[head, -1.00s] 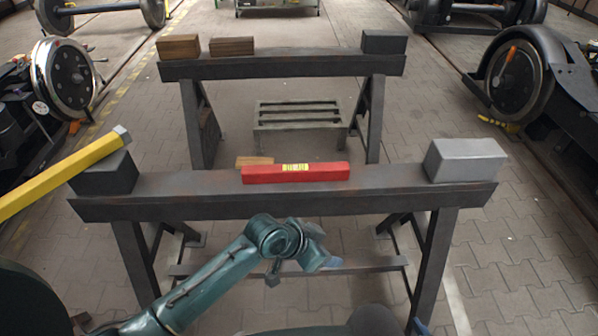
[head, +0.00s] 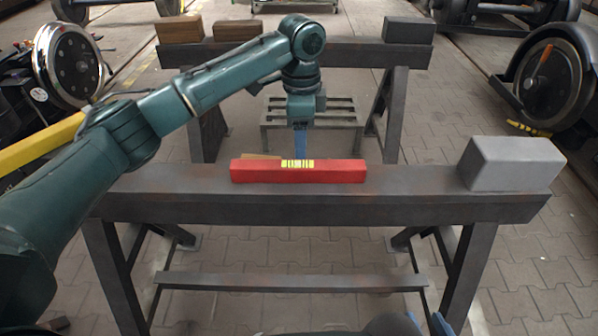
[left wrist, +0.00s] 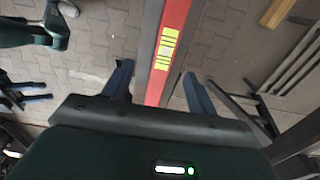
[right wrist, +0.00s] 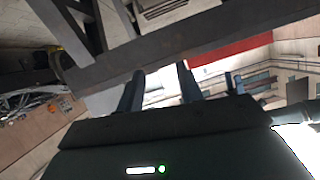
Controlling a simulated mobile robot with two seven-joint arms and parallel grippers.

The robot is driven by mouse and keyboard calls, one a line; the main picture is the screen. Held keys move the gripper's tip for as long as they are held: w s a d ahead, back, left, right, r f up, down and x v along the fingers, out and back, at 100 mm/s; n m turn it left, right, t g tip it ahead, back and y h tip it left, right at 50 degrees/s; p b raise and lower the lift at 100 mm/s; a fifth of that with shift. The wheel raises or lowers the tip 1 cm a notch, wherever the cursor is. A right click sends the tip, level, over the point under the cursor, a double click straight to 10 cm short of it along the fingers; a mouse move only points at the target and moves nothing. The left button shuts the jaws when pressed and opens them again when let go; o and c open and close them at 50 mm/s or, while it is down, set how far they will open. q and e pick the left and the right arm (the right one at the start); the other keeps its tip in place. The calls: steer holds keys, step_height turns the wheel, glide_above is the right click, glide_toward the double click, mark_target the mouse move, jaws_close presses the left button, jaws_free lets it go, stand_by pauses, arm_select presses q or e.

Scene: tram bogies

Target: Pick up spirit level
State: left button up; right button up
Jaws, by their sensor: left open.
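The red spirit level (head: 345,172) with a yellow label lies along the top of the near dark trestle (head: 400,193). My left gripper (head: 301,150) points down at it, just above or behind its middle in the head view. In the left wrist view, the level (left wrist: 172,20) runs between the two parted blue fingers (left wrist: 158,88); I cannot tell if they touch it. My right gripper (right wrist: 158,85) is parted and empty, low in front of the trestle.
A grey block (head: 510,165) sits at the trestle's right end. A yellow bar (head: 40,150) slants at the left, partly behind my left arm. A wood piece (head: 258,156) shows behind the level. A far trestle (head: 350,53) carries wooden and dark blocks.

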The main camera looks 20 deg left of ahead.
mark_target(297, 164)
arm_select(q)
step_height(297, 164, down, 5)
steer(key=shift+r, duration=0.1)
steer(key=f, duration=0.1)
steer(key=f+b, duration=0.1)
steer(key=a+f, duration=0.1)
steer(key=f, duration=0.1)
steer(key=shift+w+f, duration=0.1)
steer(key=shift+w, duration=0.2)
steer(key=shift+d+f, duration=0.1)
steer(key=shift+f, duration=0.45)
steer(key=shift+r, duration=0.1)
steer(key=c, duration=1.3)
